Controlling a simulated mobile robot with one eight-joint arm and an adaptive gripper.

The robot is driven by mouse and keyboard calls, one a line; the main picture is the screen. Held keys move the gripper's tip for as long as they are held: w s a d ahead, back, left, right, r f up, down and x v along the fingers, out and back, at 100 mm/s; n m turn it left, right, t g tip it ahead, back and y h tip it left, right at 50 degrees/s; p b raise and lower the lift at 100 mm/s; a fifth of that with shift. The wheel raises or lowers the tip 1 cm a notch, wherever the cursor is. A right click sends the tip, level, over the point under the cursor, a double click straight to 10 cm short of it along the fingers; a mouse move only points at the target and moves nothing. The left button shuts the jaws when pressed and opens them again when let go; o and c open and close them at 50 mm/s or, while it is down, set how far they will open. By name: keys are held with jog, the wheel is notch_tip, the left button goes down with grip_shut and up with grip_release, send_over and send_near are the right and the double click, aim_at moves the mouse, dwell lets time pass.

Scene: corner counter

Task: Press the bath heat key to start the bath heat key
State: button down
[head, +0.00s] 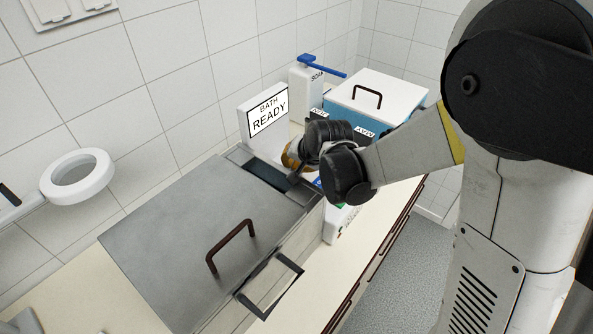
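The bath (180,230) is a grey metal box with a flat lid and a dark brown handle (232,246). A white display (268,113) behind its right end reads "BATH READY". A white control box (334,228) stands at the bath's right end. Small blue and green patches show on it beside my wrist. The bath heat key cannot be made out; my arm covers much of that box. My gripper (296,172) is low over the bath's right end, mostly hidden behind my wrist. Its fingers and any contact cannot be made out.
A soap bottle (306,80) with a blue pump stands behind my wrist. A blue box with a white lid (375,93) is at the back right. A white ring (77,175) is at the left wall. The counter's front edge runs at right.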

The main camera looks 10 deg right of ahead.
jog(key=shift+s+d+f, duration=0.15)
jog(key=shift+s+f, duration=0.1)
jog(key=shift+f, duration=0.15)
jog(key=shift+w+r+p, duration=0.2)
jog(key=shift+r+p, duration=0.25)
jog(key=shift+p, duration=0.05)
jog(key=shift+s+r, duration=0.1)
jog(key=shift+r, duration=0.25)
notch_tip(320, 180, up, 5)
jog(key=p, duration=0.4)
dwell(0.3)
